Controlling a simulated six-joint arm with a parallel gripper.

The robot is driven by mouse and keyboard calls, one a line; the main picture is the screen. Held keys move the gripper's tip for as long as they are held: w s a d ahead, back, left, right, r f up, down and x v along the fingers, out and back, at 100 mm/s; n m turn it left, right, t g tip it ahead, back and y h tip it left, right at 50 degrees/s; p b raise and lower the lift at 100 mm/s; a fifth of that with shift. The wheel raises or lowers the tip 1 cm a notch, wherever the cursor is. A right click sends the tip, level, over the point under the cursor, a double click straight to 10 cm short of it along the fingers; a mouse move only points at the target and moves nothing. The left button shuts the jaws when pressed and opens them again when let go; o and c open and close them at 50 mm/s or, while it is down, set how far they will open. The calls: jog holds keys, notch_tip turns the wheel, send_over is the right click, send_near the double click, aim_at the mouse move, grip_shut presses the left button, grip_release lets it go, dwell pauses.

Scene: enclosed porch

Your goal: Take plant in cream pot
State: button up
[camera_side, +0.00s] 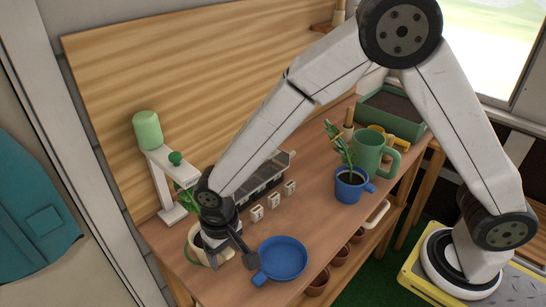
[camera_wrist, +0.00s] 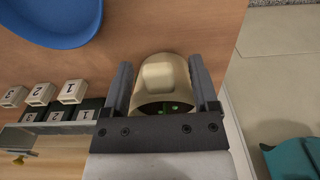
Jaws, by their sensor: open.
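The cream pot (camera_side: 194,247) stands at the near left end of the wooden bench, partly hidden by my gripper (camera_side: 231,263). Green leaves of its plant (camera_side: 184,197) show behind my wrist. In the wrist view the cream pot (camera_wrist: 162,72) lies between the two open fingers of my gripper (camera_wrist: 162,78), with a finger on each side. Small bits of green show at its dark opening. I cannot tell whether either finger touches the pot.
A blue dish (camera_side: 283,258) stands just right of my gripper. A white stand with a green top (camera_side: 148,130) rises behind the pot. Small numbered blocks (camera_side: 272,201), a blue pot with a plant (camera_side: 350,188) and a green mug (camera_side: 367,152) stand farther right.

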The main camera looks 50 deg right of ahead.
jog(key=shift+f, duration=0.65)
grip_shut()
